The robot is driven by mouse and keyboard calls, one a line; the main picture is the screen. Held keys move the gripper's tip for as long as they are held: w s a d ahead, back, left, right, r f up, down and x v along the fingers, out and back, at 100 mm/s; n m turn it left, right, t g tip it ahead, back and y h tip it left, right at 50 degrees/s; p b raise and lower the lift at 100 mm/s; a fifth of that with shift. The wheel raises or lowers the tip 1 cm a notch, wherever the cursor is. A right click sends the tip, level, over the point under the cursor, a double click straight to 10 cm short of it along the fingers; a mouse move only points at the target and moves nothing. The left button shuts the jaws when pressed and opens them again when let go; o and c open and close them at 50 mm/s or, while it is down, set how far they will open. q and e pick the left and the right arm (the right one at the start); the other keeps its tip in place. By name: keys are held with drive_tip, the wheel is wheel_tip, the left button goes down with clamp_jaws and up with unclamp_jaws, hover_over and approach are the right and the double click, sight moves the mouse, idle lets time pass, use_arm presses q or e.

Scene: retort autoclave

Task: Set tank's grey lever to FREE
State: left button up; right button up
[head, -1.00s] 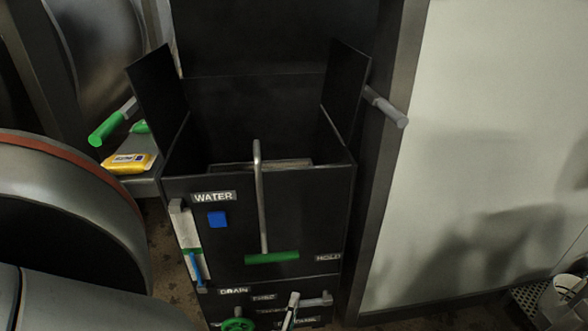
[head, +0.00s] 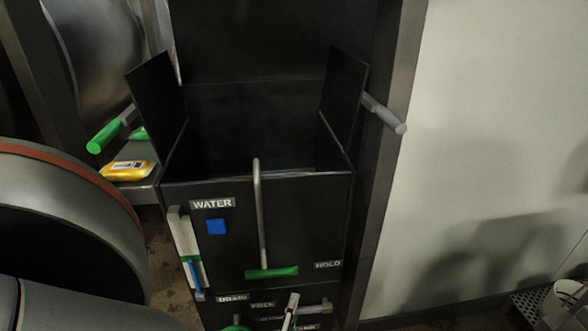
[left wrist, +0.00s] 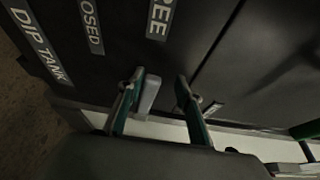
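The tank (head: 280,220) is a black box with an open top in the head view. Its grey lever (head: 312,309) sits low on the front, near the FREE label and below HOLD. In the left wrist view, the lever's pale grey handle (left wrist: 149,95) lies between the fingers, close beside the left-hand one. My left gripper (left wrist: 160,98) is open around the handle, with a clear gap to the right-hand finger. The gripper also shows at the bottom of the head view (head: 291,311). The lever's pivot is hidden. My right gripper is not in view.
A long hooked rod with a green grip (head: 271,272) hangs over the tank's front. A WATER gauge (head: 187,250) and a blue square (head: 216,226) are at left. A yellow packet (head: 128,171) lies on a ledge. A pale wall (head: 490,150) stands at right.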

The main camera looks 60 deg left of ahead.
sight(297, 281)
use_arm(q)
wheel_tip(297, 281, up, 8)
drive_tip(key=shift+r, duration=0.1)
idle(0.4)
